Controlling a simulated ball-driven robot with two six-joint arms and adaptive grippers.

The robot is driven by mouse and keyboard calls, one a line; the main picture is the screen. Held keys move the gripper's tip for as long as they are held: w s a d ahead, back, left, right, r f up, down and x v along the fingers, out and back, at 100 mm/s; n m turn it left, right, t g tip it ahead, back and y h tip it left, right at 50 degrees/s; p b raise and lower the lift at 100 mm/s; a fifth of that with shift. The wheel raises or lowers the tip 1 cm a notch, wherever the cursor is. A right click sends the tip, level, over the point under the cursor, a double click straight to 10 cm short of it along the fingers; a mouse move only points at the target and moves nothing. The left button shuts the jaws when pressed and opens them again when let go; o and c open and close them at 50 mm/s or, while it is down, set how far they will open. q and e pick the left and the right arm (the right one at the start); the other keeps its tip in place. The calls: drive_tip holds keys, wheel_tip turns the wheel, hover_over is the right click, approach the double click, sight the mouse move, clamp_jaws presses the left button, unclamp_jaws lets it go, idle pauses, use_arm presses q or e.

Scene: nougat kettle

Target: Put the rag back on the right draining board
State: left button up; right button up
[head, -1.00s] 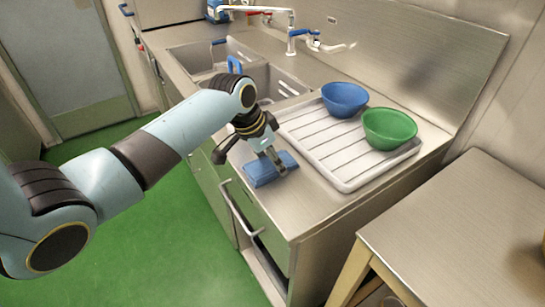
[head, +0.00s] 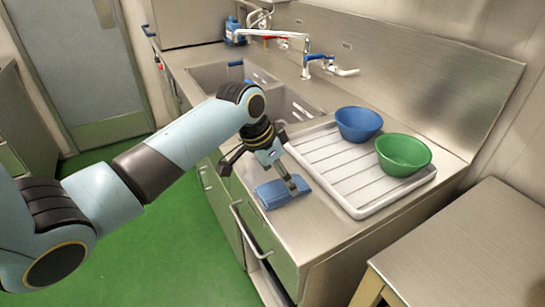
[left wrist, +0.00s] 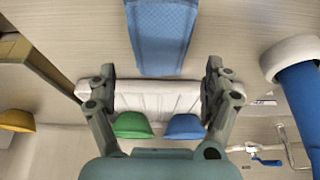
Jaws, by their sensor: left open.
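The rag (head: 281,194) is a folded blue cloth lying flat on the steel counter, near its front edge, left of the white ribbed draining board (head: 330,171). It also shows in the left wrist view (left wrist: 162,38), at the top middle. My left gripper (head: 262,178) is open right at the rag, with one finger seen over the rag's right part. Whether a finger touches the rag I cannot tell. My right gripper is not in view.
A blue bowl (head: 358,124) and a green bowl (head: 403,154) stand at the board's far right side. The board's left and front part is bare. Sink basins (head: 232,82) with a tap (head: 290,37) lie behind left. A steel table (head: 460,245) stands at the right.

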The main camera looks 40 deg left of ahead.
use_arm(q)
drive_tip(key=v, duration=0.8)
drive_tip(key=shift+s+r, duration=0.2)
drive_tip(key=shift+r, duration=0.15)
